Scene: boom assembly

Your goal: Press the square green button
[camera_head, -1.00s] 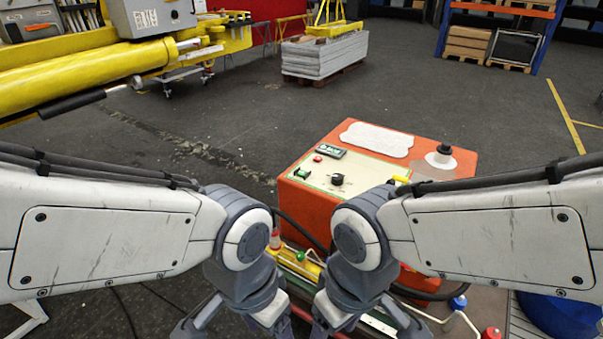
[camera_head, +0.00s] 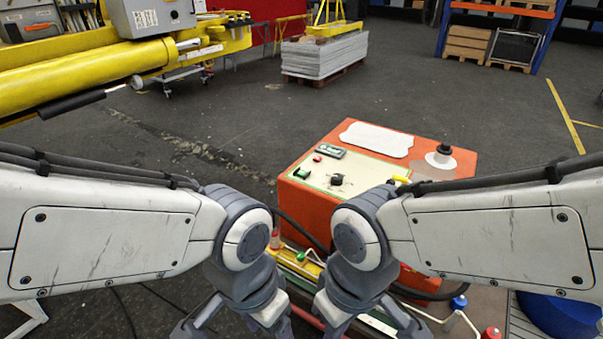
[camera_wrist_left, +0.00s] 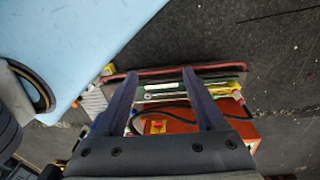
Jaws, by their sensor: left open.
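The square green button (camera_head: 299,171) sits at the left end of the cream panel on top of the orange control box (camera_head: 296,204). My left gripper (camera_head: 238,332) points down in front of the box, to the left of it and below the panel in the head view. In the left wrist view its two fingers (camera_wrist_left: 158,74) are spread and empty, with the orange box (camera_wrist_left: 181,126) seen between and beyond them. I cannot make out the green button there. My right gripper (camera_head: 365,332) hangs down in front of the box, fingers spread; its tips are cut off.
The panel also has a red button (camera_head: 317,158), a small display (camera_head: 331,152) and a black knob (camera_head: 337,180). A black joystick (camera_head: 444,149) stands at the right. A yellow boom (camera_head: 90,70) lies at the upper left.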

